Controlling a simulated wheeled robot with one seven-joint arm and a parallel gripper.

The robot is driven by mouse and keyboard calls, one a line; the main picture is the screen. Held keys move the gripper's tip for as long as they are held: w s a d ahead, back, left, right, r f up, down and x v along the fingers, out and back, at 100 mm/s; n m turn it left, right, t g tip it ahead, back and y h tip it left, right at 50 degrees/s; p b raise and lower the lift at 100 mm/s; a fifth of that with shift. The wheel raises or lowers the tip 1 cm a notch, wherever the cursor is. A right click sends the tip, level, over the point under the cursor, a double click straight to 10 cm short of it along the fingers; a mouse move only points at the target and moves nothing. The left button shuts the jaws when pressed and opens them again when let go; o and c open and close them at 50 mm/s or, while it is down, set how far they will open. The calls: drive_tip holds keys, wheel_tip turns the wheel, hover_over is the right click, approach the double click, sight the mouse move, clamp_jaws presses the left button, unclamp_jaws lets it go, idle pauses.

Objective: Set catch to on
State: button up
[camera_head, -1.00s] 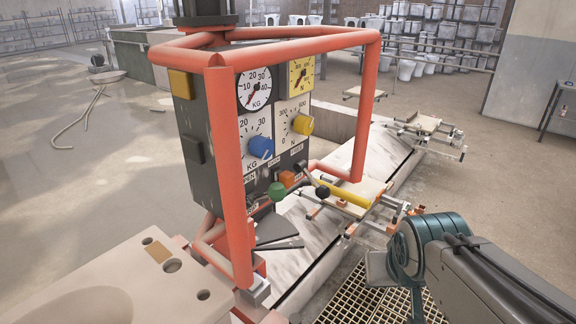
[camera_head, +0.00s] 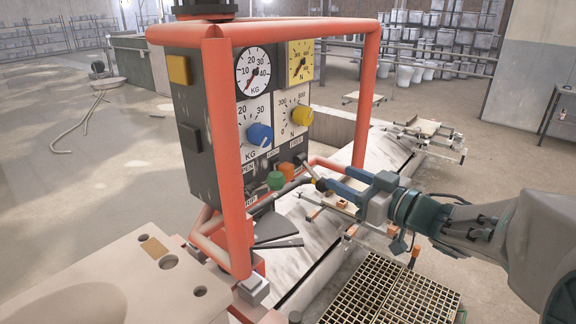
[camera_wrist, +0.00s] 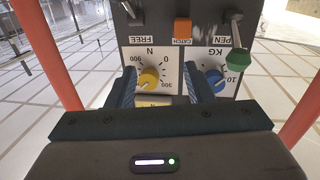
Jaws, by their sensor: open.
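The catch is an orange block (camera_head: 287,170) low on the dark control panel (camera_head: 205,110). In the wrist view the orange block (camera_wrist: 183,27) sits above a label reading CATCH, upside down. It stands between a green-knobbed lever (camera_wrist: 238,60) and a dark lever (camera_wrist: 133,12) beside the FREE label. My gripper (camera_head: 333,181) is in front of the panel's lower right, beside the levers. In the wrist view its fingers (camera_wrist: 160,75) are apart with nothing held between them. Whether the catch is on or off cannot be told.
The panel carries a blue knob (camera_head: 260,136), a yellow knob (camera_head: 302,116) and dial gauges. A red tube frame (camera_head: 230,150) surrounds it, with an upright near my arm. A pale slab with holes (camera_head: 120,280) stands at front left.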

sight(291, 167)
drive_tip(key=shift+n+g+y, duration=0.5)
drive_tip(key=shift+g+y, duration=0.4)
drive_tip(key=p+x, duration=0.1)
drive_tip(key=x, duration=0.3)
drive_tip(key=s+x, duration=0.1)
drive_tip(key=x, duration=0.4)
drive_tip(key=a+p+x, duration=0.1)
drive_tip(key=x, duration=0.4)
drive_tip(key=shift+s+f+p, duration=0.25)
drive_tip(key=shift+s+p, duration=0.05)
drive_tip(key=shift+p, duration=0.05)
drive_tip(key=shift+c, duration=0.4)
clamp_jaws()
drive_tip(key=shift+f, duration=0.1)
